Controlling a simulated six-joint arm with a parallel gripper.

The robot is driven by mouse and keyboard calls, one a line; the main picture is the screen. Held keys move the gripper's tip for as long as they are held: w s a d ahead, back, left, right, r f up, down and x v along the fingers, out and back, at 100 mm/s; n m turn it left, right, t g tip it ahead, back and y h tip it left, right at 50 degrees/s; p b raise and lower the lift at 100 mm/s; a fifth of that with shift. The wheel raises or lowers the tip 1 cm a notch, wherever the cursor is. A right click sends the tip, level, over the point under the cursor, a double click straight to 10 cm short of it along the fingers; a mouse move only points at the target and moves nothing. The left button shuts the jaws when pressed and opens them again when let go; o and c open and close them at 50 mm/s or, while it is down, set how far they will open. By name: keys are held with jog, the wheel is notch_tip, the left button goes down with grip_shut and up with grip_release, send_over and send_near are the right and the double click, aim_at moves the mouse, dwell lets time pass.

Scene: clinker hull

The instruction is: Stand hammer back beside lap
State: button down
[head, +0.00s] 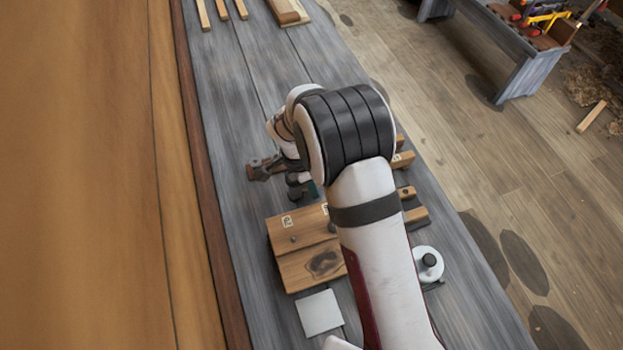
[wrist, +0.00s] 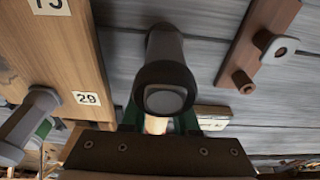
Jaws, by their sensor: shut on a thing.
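The hammer has a grey cylindrical head with a dark, rounded end face (wrist: 165,85) and a pale wooden handle (wrist: 156,124). In the wrist view my gripper (wrist: 160,118) is shut on the handle, with a green finger on each side just below the head. In the head view my gripper (head: 299,186) is above the bench, beyond the wooden planks, and is mostly hidden by my arm. The lapped planks (head: 290,265) lie on the bench with a step between them and small number labels. A plank labelled 29 (wrist: 60,50) stands left of the hammer in the wrist view.
A brown bar with a peg (wrist: 258,40) lies right of the hammer. A grey cylindrical piece (wrist: 28,118) is at the left. In the head view, a pale square (head: 320,312) and a round white item (head: 428,262) lie near the planks. The hull wall (head: 90,180) borders the left.

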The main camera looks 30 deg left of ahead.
jog(key=shift+f, duration=0.35)
dwell(0.3)
jog(key=c, duration=0.6)
grip_release()
notch_tip(320, 180, up, 8)
jog(key=shift+d, duration=0.1)
